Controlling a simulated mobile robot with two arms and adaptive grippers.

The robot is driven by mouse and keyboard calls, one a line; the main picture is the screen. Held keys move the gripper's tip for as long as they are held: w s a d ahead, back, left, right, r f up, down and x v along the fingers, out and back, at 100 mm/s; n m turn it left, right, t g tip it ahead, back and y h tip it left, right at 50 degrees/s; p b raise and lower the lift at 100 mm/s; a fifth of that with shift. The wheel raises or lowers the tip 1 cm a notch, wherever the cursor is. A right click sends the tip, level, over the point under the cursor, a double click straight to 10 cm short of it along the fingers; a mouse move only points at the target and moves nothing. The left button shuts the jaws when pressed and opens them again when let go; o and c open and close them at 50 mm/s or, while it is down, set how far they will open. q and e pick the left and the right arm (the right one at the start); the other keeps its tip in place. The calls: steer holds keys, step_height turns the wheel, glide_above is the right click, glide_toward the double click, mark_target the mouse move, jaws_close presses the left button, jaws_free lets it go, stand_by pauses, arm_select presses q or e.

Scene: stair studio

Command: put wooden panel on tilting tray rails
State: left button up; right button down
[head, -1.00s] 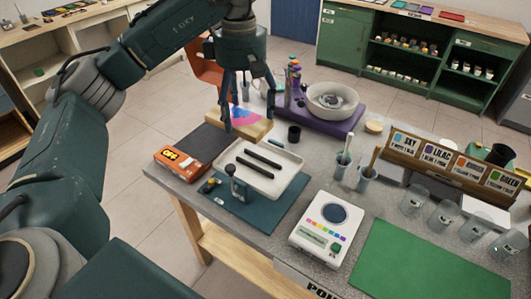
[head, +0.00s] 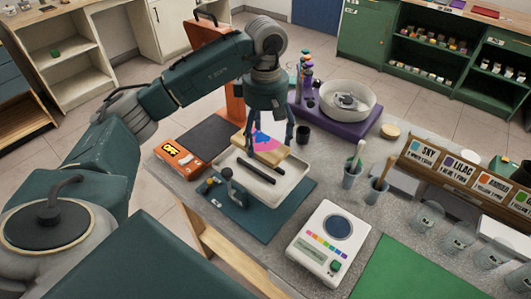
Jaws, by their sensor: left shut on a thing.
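The wooden panel (head: 264,151) is a pale wood board with pink and blue paint on its top. My left gripper (head: 268,143) is shut on it, with fingers at its left and right sides. The panel overlaps the far part of the white tilting tray (head: 287,186) in the picture; I cannot tell whether it touches. Two black rails (head: 257,172) lie across the tray, their far ends partly hidden by the panel. My right gripper is not in view.
A lever (head: 229,185) stands on the teal mat (head: 248,221) before the tray. An orange box (head: 178,159) lies to the left. A dark cup (head: 303,134), a purple stand with a white bowl (head: 348,97) and brush cups (head: 352,175) stand to the right.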

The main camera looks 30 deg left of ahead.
mark_target(265, 142)
arm_select(q)
step_height(265, 142, down, 2)
steer(key=shift+f, duration=0.1)
steer(key=shift+c, duration=0.2)
steer(key=shift+s+f, duration=0.1)
steer(key=shift+f, duration=0.1)
steer(key=shift+f+p, duration=0.3)
steer(key=shift+f, duration=0.05)
step_height(265, 142, down, 3)
steer(key=shift+p, duration=0.35)
steer(key=shift+f, duration=0.1)
steer(key=o, duration=0.9)
steer(key=shift+f, duration=0.1)
steer(key=o, duration=0.5)
steer(key=shift+c, duration=0.2)
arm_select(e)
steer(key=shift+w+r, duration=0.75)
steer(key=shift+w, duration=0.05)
arm_select(q)
steer(key=shift+r, duration=0.2)
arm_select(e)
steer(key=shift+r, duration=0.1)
